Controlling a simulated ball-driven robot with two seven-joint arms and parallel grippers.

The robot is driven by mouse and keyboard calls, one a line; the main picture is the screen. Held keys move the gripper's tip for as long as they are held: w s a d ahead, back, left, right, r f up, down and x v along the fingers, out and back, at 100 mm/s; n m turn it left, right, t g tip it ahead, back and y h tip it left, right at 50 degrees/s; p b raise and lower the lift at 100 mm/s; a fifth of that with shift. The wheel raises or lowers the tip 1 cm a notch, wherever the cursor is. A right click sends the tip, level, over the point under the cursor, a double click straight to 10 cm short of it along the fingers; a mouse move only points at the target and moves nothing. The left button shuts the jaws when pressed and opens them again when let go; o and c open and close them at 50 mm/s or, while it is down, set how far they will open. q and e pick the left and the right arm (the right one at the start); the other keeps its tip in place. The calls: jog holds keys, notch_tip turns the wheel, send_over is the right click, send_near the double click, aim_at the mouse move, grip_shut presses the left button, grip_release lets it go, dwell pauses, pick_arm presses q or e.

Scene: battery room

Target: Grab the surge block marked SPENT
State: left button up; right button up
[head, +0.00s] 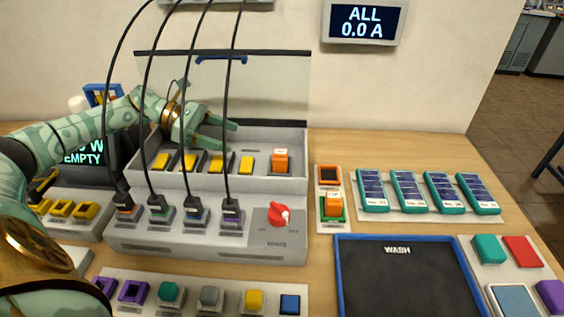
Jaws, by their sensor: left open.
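An orange block (280,161) with a pale label on top stands at the right end of the row in the grey open bay (262,137). Another orange block with a pale label (333,205) sits in the green-framed slot of a small plate right of the bay. Both labels are too small to read, so I cannot tell which one says SPENT. My left gripper (231,136) is open and empty over the bay, left of the orange block there and apart from it. My right gripper is not in view.
Several yellow pieces (246,164) line the bay. Black cables (228,110) hang in front of my left arm into plugs below. The bay's lid (265,85) stands raised behind. An orange-framed slot (328,175) looks empty. A red knob (279,214) and the WASH tray (405,285) are nearer.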

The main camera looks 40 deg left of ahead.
pick_arm(q)
send_near(278, 154)
jog(key=x, duration=0.4)
jog(key=shift+w+f, duration=0.45)
jog(key=x, duration=0.5)
jog(key=shift+s+d+f, duration=0.1)
jog(key=shift+d+f, duration=0.1)
jog(key=shift+d, duration=0.2)
jog(key=c, duration=1.1)
